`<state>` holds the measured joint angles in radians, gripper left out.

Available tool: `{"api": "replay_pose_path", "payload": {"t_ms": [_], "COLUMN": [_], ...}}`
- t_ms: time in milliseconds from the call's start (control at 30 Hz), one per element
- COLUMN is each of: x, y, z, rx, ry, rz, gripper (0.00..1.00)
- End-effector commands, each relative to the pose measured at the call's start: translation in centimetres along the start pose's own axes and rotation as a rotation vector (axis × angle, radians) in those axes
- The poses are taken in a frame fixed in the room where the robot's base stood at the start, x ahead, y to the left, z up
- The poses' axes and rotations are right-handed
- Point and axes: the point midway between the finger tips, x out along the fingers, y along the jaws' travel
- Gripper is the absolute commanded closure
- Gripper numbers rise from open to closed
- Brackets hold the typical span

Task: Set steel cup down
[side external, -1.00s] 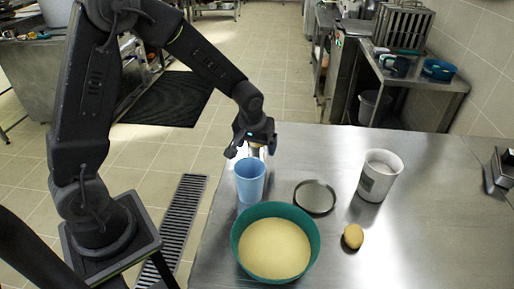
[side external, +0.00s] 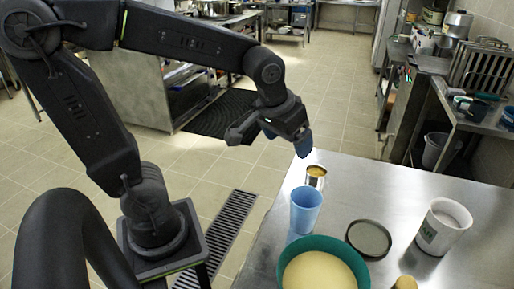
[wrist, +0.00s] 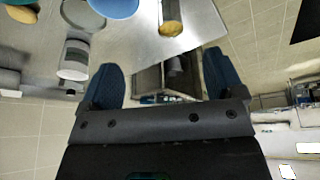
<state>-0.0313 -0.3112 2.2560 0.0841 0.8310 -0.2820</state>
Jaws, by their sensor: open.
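The steel cup (side external: 316,178) is a small, shiny metal cup with a yellow-brown inside. It stands upright on the steel table near its far left edge, just behind the blue cup (side external: 306,212). My gripper (side external: 286,140) is open and empty, raised above and to the left of the steel cup, apart from it. In the wrist view, the steel cup (wrist: 172,18) shows at the top, beyond the spread fingers of my gripper (wrist: 164,78), with nothing between them.
A teal bowl (side external: 288,262) with pale contents stands in front of the blue cup. A dark round lid (side external: 369,239), a white canister (side external: 443,227) and a brown egg-shaped item (side external: 405,283) are to the right. The table (side external: 395,190) is clear behind the lid.

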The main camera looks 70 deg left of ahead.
Motion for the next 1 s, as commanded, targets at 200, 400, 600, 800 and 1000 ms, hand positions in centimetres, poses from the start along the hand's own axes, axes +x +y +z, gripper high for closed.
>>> {"api": "replay_pose_path", "payload": {"t_ms": [200,400,600,800,1000], "x": [-4.0,-4.8,-4.8,-4.8,-4.8], "y": [-0.3,-0.5,-0.5,-0.5,-0.5], "z": [6.0,8.3,8.6,8.5,8.5], "rx": [0.170,0.244,0.252,0.251,0.250], "ry": [0.083,0.114,0.115,0.115,0.116], "rz": [0.065,0.088,0.090,0.089,0.089], "gripper": [0.13,0.13,0.13,0.13,0.13]}}
